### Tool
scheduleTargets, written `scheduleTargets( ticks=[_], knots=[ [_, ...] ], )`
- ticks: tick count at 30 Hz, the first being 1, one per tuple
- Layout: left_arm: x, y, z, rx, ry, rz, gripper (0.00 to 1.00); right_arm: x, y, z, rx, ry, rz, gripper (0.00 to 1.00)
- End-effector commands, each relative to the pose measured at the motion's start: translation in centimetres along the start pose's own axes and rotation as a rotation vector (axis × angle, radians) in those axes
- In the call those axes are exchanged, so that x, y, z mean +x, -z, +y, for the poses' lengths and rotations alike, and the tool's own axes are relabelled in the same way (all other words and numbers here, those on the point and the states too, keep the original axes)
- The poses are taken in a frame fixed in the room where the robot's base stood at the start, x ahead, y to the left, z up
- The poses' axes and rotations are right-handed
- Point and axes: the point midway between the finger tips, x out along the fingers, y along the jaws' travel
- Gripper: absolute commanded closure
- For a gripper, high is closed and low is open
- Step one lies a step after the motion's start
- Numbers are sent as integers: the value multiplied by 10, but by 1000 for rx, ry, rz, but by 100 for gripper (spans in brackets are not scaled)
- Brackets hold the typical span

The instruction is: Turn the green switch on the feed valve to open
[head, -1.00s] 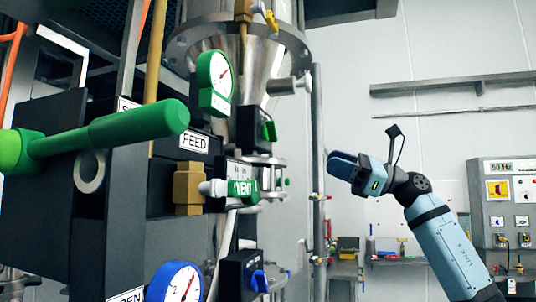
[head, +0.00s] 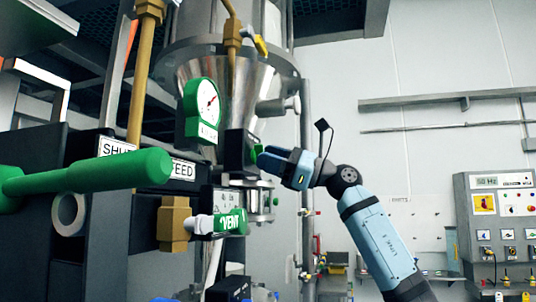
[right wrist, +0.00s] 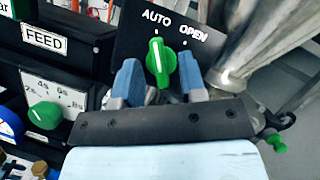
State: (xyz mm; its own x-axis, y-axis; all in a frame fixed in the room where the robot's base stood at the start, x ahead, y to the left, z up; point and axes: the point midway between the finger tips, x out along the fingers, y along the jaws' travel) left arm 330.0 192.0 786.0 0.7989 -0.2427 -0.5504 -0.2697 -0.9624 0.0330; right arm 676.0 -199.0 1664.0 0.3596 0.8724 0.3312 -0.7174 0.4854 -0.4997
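The green switch (right wrist: 161,62) is on a black panel with the labels AUTO and OPEN. Its white mark points up toward AUTO. In the head view a bit of the green switch (head: 257,151) shows on the dark box below the steel cone. My right gripper (right wrist: 158,82) is open, with one blue finger on each side of the switch. I cannot tell whether the fingers touch it. In the head view my right gripper (head: 266,158) is at the box from the right. My left gripper is not in view.
A large green handle (head: 90,174) sticks out at the left. The green VENT handle (head: 231,222) and a green gauge (head: 203,108) are near the box. A green timer knob (right wrist: 45,115) is left of the switch. A control panel (head: 502,215) stands at the right.

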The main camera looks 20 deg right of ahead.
Motion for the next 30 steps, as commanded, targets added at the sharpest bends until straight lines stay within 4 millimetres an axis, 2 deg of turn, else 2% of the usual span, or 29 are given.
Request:
scheduleTargets(
  ticks=[10, 11, 12, 16, 30],
  knots=[
    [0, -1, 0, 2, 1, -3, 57, 5, 0, 0, 0, 0, 0, 62],
    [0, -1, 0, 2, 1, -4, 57, 5, 0, 0, 0, 0, 0, 64],
    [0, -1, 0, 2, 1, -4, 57, 5, 0, 0, 0, 0, 0, 73],
    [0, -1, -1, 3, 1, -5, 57, 5, 0, 0, 0, 1, 0, 99],
    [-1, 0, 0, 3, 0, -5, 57, 5, -2, -1, 23, 12, -3, 100]
  ],
)
